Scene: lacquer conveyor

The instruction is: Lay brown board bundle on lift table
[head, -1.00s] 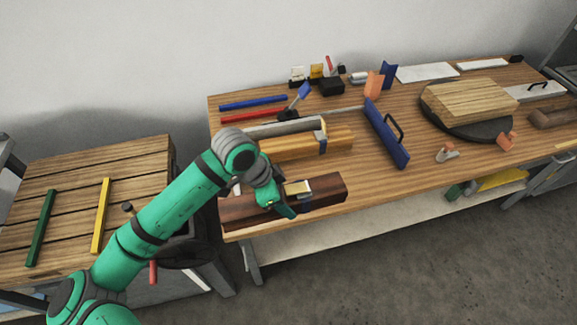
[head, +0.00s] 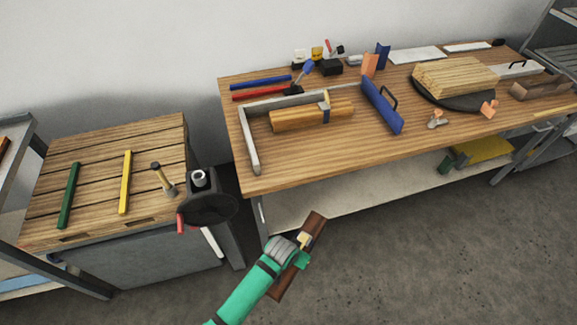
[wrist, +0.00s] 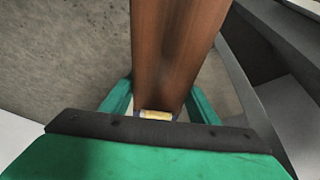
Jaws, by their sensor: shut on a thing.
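The brown board bundle (head: 314,226) hangs in the air in front of the workbench in the head view, tilted, with a pale band around its middle. My gripper (head: 297,246) is shut on it near that band and hides part of it. In the wrist view the brown bundle (wrist: 178,45) runs between my two green fingers, with the pale band close to the palm. The lift table (head: 95,165), with a slatted wooden top and a black handwheel (head: 208,209) at its right side, stands to the left, apart from the bundle.
A green strip (head: 69,195) and a yellow strip (head: 125,182) lie on the slatted top, near a small wooden-handled tool (head: 162,178). The workbench (head: 300,170) holds an orange-brown bundle (head: 300,117), a metal square and a blue fence. Open floor lies in front.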

